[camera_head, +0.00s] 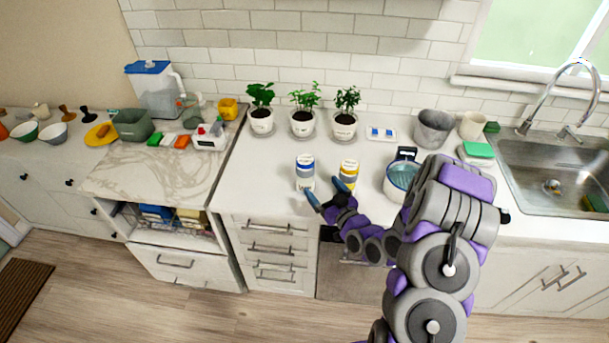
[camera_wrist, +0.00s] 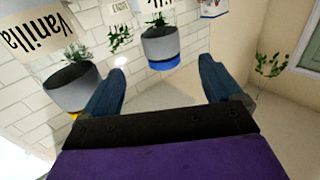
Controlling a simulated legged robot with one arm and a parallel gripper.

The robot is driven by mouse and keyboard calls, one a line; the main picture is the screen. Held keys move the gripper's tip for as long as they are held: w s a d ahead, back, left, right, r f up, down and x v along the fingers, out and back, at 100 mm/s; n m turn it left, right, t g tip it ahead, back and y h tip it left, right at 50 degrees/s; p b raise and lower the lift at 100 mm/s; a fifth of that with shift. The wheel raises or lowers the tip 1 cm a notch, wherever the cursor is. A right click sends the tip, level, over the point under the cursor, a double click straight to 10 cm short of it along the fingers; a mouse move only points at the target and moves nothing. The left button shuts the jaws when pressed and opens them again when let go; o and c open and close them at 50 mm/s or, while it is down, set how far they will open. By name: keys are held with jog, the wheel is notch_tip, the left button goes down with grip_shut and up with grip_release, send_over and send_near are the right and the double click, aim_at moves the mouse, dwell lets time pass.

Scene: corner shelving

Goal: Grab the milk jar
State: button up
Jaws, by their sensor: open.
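The milk jar (camera_head: 305,173) is a white jar with a blue lid, standing on the white counter. In the wrist view the milk jar (camera_wrist: 162,47) appears upside down, its blue lid edge between the fingertips in the picture and beyond them; its label is cut off by the top edge. My gripper (camera_head: 326,192) is open and empty, just in front of and right of the milk jar in the head view. Both fingers of my gripper (camera_wrist: 158,78) show in the wrist view. Whether a finger touches the jar cannot be told.
A yellow-lidded vanilla jar (camera_head: 348,174) stands close to the right of the milk jar; it shows large in the wrist view (camera_wrist: 72,92). Several potted plants (camera_head: 302,122) line the wall behind. A pot (camera_head: 400,180) stands right. Counter left of the milk jar is clear.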

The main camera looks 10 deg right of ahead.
aim_at(311, 173)
jog(key=x, duration=0.7)
jog(key=shift+w+b, duration=0.25)
jog(key=shift+b, duration=0.1)
jog(key=shift+a+r+b+x, duration=0.15)
jog(key=shift+b+x, duration=0.15)
jog(key=shift+x, duration=1.1)
jog(key=shift+a+r+b+x, duration=0.1)
jog(key=shift+b+x, duration=0.15)
jog(key=shift+x, duration=1.1)
jog(key=shift+s, duration=0.1)
jog(key=c, duration=1.2)
jog(key=shift+r, duration=0.1)
jog(key=shift+c, duration=0.2)
